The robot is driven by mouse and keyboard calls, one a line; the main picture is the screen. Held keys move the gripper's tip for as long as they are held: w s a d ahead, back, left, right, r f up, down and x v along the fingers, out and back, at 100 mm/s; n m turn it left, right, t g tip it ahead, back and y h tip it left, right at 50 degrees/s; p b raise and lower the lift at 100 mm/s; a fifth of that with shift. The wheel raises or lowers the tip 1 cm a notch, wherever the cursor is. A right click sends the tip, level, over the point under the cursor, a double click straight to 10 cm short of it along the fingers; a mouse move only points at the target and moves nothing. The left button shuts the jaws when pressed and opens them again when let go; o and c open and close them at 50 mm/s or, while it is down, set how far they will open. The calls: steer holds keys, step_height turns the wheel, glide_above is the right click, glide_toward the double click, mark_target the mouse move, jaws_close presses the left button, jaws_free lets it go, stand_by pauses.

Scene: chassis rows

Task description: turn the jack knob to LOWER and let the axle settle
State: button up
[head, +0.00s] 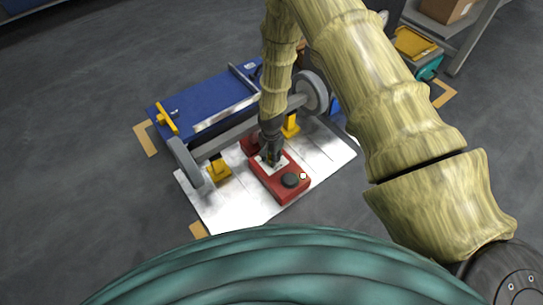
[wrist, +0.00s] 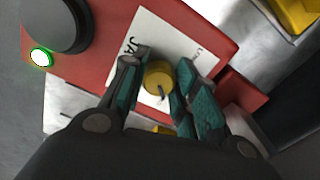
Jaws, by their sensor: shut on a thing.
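The red jack box (head: 268,187) sits on a white sheet on the floor, below the axle. In the wrist view, a yellow knob (wrist: 158,76) with a dark pointer mark stands on the box's white label (wrist: 170,38), where the letters "JA" show; the rest of the lettering is partly covered. My gripper (wrist: 165,72) has its teal-padded fingers on either side of the knob, shut on it. In the head view my gripper (head: 270,155) hides the knob. The grey axle (head: 240,123) with its wheels (head: 311,92) spans above yellow stands (head: 219,171).
A round black part (head: 291,180) and a small white lamp (head: 303,176), green-rimmed in the wrist view (wrist: 40,58), are on the box. A blue chassis (head: 190,100) lies behind the axle. Shelving stands at the upper right. Grey floor at left is clear.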

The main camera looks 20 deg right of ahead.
steer(key=shift+r+p, duration=0.2)
steer(key=shift+p, duration=0.1)
steer(key=n+p, duration=0.3)
steer(key=shift+r+p, duration=0.15)
steer(key=shift+p, duration=0.2)
steer(key=n+p, duration=0.4)
steer(key=n, duration=0.1)
steer(key=shift+d+n+p, duration=0.1)
steer(key=shift+n+p, duration=0.2)
steer(key=shift+p, duration=0.05)
steer(key=n+p, duration=0.1)
steer(key=n, duration=0.1)
steer(key=n+p, duration=0.1)
steer(key=n, duration=0.1)
steer(key=shift+f+n, duration=0.2)
steer(key=shift+n, duration=0.1)
steer(key=shift+d+f+n+p, duration=0.15)
steer(key=shift+n+p, duration=0.85)
steer(key=shift+n, duration=1.2)
steer(key=o, duration=1)
